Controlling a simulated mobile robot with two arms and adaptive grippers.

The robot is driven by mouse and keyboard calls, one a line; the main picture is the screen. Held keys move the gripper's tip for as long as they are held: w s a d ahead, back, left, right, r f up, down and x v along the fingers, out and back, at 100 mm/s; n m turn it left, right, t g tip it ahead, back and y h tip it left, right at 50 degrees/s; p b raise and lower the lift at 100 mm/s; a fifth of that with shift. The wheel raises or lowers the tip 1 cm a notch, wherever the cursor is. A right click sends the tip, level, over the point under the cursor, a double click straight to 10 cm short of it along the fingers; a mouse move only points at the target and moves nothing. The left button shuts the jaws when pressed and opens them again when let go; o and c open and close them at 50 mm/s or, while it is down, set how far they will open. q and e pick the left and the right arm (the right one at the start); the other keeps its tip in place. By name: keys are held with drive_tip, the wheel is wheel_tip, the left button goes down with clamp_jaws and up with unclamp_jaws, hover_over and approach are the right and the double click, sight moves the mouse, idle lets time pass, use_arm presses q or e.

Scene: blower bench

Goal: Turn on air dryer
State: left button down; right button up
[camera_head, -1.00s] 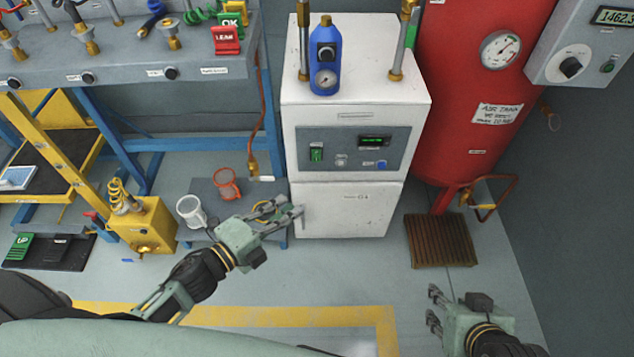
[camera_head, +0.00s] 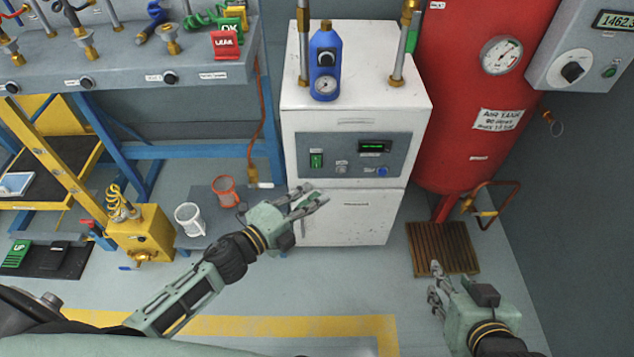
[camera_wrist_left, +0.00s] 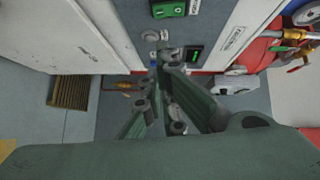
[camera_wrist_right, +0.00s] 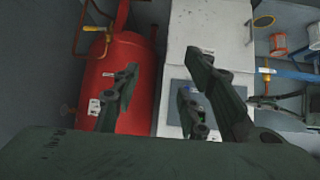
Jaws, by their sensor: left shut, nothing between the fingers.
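The air dryer (camera_head: 356,98) is a white cabinet with a grey control panel (camera_head: 340,163) on its front. The panel carries a green rocker switch (camera_head: 316,160), a lit green display (camera_head: 375,147) and a blue button (camera_head: 382,171). The switch (camera_wrist_left: 168,10) and the display (camera_wrist_left: 195,55) also show in the left wrist view. My left gripper (camera_head: 314,199) is shut and empty, in front of the dryer and lower than the panel in the picture. I see no contact with the switch. My right gripper (camera_head: 437,282) is open and empty, at the lower right, away from the dryer.
A red air tank (camera_head: 468,120) stands right of the dryer, with a brown slatted grate (camera_head: 442,248) on the floor below. A blue filter unit (camera_head: 325,65) sits atop the dryer. A workbench (camera_head: 120,80) is at left; a yellow box (camera_head: 142,235) and cups (camera_head: 190,218) are low left.

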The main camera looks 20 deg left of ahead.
sight(316, 162)
use_arm(q)
drive_tip(key=w, duration=0.3)
drive_tip(key=w+b, duration=0.1)
drive_tip(key=w, duration=0.1)
drive_tip(key=shift+w+a+f, duration=0.1)
drive_tip(key=shift+w+f, duration=0.2)
drive_tip(key=shift+f, duration=0.05)
use_arm(e)
drive_tip(key=w+a+r+t+y, duration=0.1)
drive_tip(key=w+a+r+t, duration=0.1)
drive_tip(key=w+r+t, duration=0.1)
wheel_tip(316, 162, up, 2)
drive_tip(key=shift+w, duration=0.6)
